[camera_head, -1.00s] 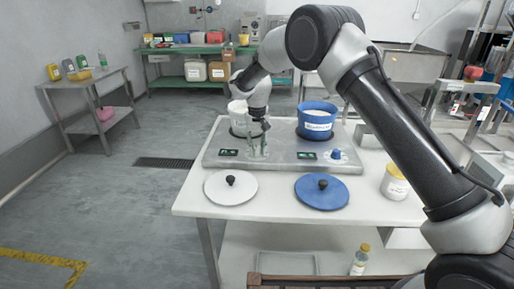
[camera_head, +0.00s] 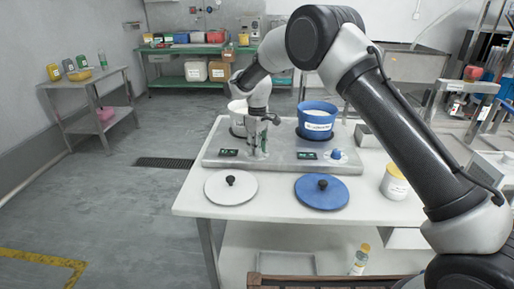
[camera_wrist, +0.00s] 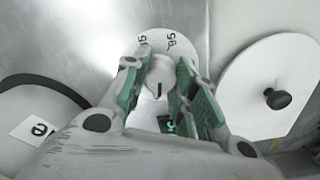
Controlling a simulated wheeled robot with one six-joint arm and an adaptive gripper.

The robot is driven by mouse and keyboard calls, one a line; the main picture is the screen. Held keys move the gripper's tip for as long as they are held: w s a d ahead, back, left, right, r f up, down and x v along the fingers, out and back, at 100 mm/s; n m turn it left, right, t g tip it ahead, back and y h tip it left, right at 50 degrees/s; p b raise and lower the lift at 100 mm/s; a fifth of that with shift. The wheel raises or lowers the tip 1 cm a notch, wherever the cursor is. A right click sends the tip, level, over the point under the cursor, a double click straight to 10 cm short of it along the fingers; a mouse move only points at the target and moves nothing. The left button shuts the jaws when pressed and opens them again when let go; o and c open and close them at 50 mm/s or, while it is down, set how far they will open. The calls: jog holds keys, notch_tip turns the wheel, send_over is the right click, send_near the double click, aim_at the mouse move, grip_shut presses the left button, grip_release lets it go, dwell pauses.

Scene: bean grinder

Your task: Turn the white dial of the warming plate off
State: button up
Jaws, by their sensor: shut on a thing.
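The grey warming plate (camera_head: 290,165) lies on the white table and carries a white pot (camera_head: 237,118) at left and a blue pot (camera_head: 317,115) at right. The white dial (camera_wrist: 159,78) shows in the wrist view on a round numbered scale (camera_wrist: 174,42). A dark mark on the dial points down in that picture. My gripper (camera_wrist: 160,70) is shut on the white dial, with one green-padded finger on each side. In the head view my gripper (camera_head: 259,152) reaches down to the plate's front left and largely hides the dial.
A blue dial (camera_head: 336,154) is at the plate's front right. A white lid (camera_head: 231,190) and a blue lid (camera_head: 322,195) lie in front of the plate. A small digital display (camera_head: 228,153) is left of my gripper. A white jar (camera_head: 394,185) stands at right.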

jog(key=n, duration=0.4)
jog(key=shift+n, duration=2.1)
jog(key=o, duration=1)
jog(key=shift+o, duration=0.2)
notch_tip(320, 180, up, 12)
